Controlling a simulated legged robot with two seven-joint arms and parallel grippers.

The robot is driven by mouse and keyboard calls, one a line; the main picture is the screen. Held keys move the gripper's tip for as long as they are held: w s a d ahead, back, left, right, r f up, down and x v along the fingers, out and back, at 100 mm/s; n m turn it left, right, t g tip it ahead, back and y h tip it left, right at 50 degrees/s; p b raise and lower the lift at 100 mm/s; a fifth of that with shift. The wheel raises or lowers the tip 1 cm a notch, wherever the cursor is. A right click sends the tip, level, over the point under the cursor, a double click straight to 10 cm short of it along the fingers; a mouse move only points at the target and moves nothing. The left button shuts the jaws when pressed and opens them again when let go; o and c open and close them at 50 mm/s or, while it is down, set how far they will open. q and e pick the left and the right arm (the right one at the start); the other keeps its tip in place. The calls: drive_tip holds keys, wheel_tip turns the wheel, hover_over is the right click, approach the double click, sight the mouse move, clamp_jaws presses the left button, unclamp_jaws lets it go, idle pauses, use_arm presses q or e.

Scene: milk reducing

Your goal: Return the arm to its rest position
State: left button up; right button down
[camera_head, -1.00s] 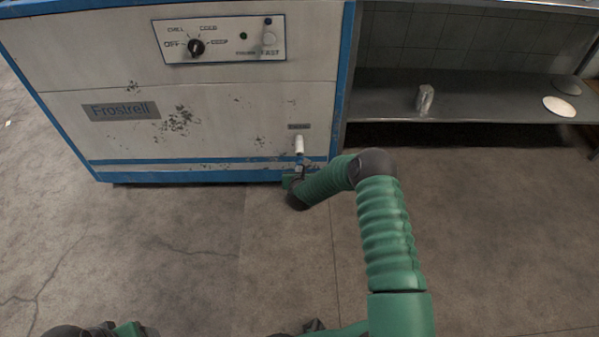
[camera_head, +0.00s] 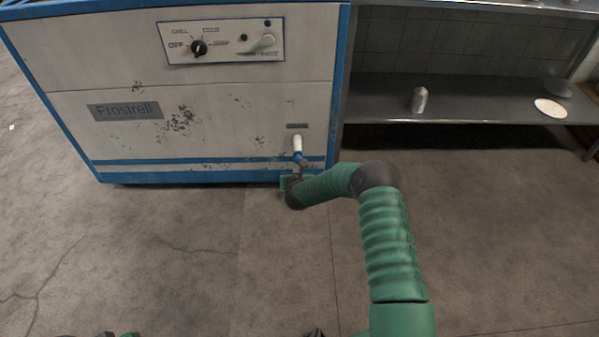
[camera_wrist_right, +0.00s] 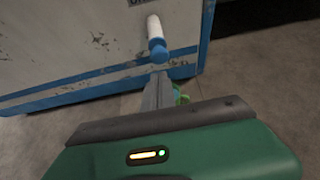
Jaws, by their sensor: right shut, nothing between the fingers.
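My right arm reaches forward from the lower right of the head view, bent at its dark elbow. My right gripper (camera_head: 299,172) is small there, low at the front of the white and blue Frostrell machine (camera_head: 235,115), just below its white spout (camera_head: 297,143). In the right wrist view the gripper (camera_wrist_right: 157,88) is shut and empty. Its fingertips lie just below the blue-tipped spout (camera_wrist_right: 155,27) in the picture; contact cannot be told. My left gripper cannot be made out; only slivers of my own body show at the bottom edge.
The machine's panel has a black dial (camera_head: 198,48) and a light lever (camera_head: 262,43). To the right, a metal shelf (camera_head: 475,100) holds a small metallic container (camera_head: 419,100) and a white disc (camera_head: 550,108). The concrete floor (camera_head: 180,260) in front is clear.

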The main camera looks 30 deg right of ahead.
drive_tip(key=s+a+r+n+g+y+p, duration=0.1)
drive_tip(key=s+a+r+n+y, duration=0.1)
drive_tip(key=s+a+r+n, duration=0.35)
drive_tip(key=s+a+r+n+y+p, duration=0.2)
drive_tip(key=s+a+r+n, duration=0.1)
drive_tip(key=a+n, duration=0.5)
drive_tip(key=s+a+r+n+g+y+p, duration=0.15)
drive_tip(key=s+a+r+n, duration=0.3)
drive_tip(key=n, duration=0.45)
drive_tip(key=s+a+r+n+g+p, duration=0.1)
drive_tip(key=s+a+r+n+g, duration=0.2)
drive_tip(key=s+n, duration=0.75)
drive_tip(key=s+r+n+g, duration=0.2)
drive_tip(key=s+r+n, duration=0.2)
drive_tip(key=s+n, duration=0.7)
wheel_tip(320, 180, up, 36)
drive_tip(key=m+p, duration=0.1)
drive_tip(key=p, duration=3.4)
drive_tip(key=shift+a+m+y+p, duration=0.3)
drive_tip(key=shift+y+p, duration=0.1)
drive_tip(key=shift+y, duration=0.05)
drive_tip(key=shift+f, duration=0.1)
